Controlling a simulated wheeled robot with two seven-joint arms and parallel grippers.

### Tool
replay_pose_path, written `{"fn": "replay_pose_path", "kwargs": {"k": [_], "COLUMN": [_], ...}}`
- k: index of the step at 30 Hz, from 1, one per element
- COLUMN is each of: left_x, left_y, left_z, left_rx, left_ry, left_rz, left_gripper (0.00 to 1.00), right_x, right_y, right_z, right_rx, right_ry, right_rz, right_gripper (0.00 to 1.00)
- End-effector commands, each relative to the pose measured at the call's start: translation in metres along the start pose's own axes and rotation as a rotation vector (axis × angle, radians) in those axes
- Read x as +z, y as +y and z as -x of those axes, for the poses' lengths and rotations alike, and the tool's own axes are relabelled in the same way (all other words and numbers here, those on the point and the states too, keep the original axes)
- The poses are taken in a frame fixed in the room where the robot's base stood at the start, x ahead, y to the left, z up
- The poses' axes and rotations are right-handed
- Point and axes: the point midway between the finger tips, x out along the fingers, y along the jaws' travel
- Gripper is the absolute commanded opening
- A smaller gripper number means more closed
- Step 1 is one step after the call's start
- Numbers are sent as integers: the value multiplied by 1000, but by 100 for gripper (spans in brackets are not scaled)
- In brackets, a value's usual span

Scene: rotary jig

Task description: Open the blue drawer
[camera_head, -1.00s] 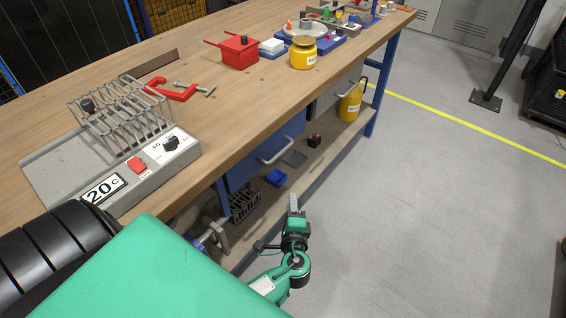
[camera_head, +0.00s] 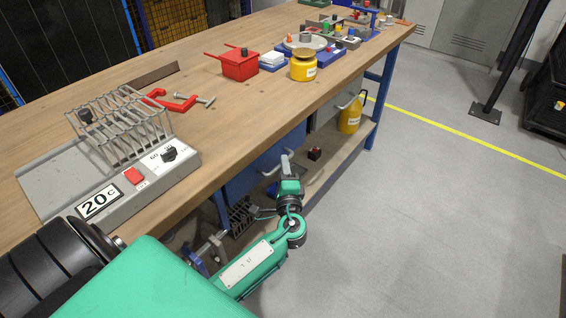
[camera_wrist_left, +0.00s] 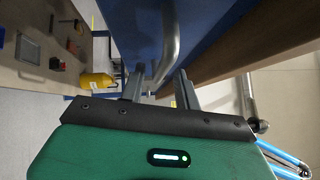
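The blue drawer (camera_head: 240,181) is under the workbench top, its front partly covered by my left arm. It looks shut. Its silver bar handle (camera_head: 268,165) is partly hidden behind my gripper. My left gripper (camera_head: 286,160) is at the handle, in front of the drawer. In the left wrist view the two fingers (camera_wrist_left: 160,88) are apart, and the curved handle bar (camera_wrist_left: 169,38) runs down toward the gap between them. I cannot tell whether they touch it. The blue drawer front (camera_wrist_left: 212,25) fills the upper middle there. My right gripper is not in view.
The wooden workbench top (camera_head: 215,110) overhangs the drawer. A lower shelf (camera_head: 332,165) holds a yellow canister (camera_head: 350,117) and a small black-and-red item (camera_head: 314,153). A grey drawer (camera_head: 325,113) is further along. The floor (camera_head: 420,220) at the right is clear.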

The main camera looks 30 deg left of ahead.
Motion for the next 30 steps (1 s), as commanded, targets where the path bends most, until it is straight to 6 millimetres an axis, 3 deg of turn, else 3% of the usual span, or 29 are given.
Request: {"fn": "replay_pose_path", "kwargs": {"k": [6,15,20,30], "left_x": [0,0,0,-1], "left_y": [0,0,0,1], "left_z": [-19,-20,-20,-19], "left_rx": [0,0,0,2], "left_ry": [-1,0,0,0], "left_rz": [0,0,0,1], "left_gripper": [32,32,1,0], "right_x": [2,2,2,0], "right_y": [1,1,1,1], "right_z": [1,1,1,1], "right_rx": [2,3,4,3], "right_ry": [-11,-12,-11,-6], "right_rz": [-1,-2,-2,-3], "right_gripper": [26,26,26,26]}}
